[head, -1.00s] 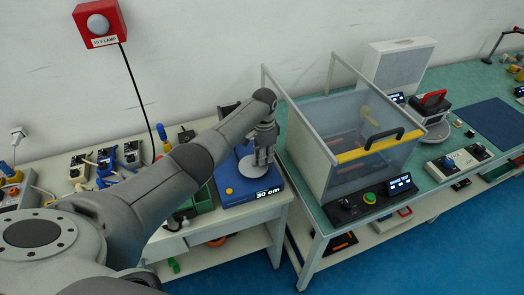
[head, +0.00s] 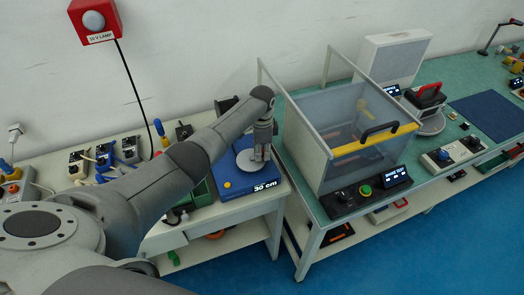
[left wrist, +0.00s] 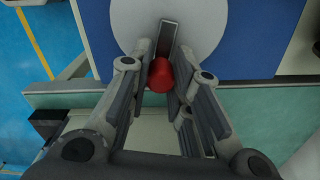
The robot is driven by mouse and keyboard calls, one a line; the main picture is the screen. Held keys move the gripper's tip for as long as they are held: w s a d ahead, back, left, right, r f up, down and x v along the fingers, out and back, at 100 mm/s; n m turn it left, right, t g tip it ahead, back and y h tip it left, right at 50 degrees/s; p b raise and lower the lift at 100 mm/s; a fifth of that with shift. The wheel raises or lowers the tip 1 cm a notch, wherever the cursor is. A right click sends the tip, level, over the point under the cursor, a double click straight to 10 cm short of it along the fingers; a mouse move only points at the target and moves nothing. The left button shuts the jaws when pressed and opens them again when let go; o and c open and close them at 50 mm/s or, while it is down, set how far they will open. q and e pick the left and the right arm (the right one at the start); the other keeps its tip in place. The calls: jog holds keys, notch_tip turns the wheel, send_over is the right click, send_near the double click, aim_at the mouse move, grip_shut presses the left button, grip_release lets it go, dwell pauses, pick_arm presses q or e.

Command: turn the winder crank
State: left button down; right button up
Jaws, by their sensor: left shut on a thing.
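The winder is a blue box (head: 228,190) marked "30 cm" with a round pale disc (head: 245,160) on top, standing on the left bench. In the left wrist view the disc (left wrist: 198,20) carries a dark crank arm (left wrist: 171,35) that ends in a red knob (left wrist: 161,76). My left gripper (head: 260,155) points down over the disc. In the left wrist view my left gripper (left wrist: 162,75) has its fingers on both sides of the red knob, shut on it. In the head view the gripper hides the knob. My right gripper is not in view.
A clear-walled box with a yellow front bar (head: 372,142) stands close to the right on the green bench (head: 300,190). Several small devices and clips (head: 103,155) lie to the left. A red lamp box (head: 94,20) hangs on the wall.

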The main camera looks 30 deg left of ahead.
pick_arm(q)
jog(key=c, duration=1.3)
grip_release()
notch_tip(320, 180, up, 12)
jog(key=shift+r, duration=0.1)
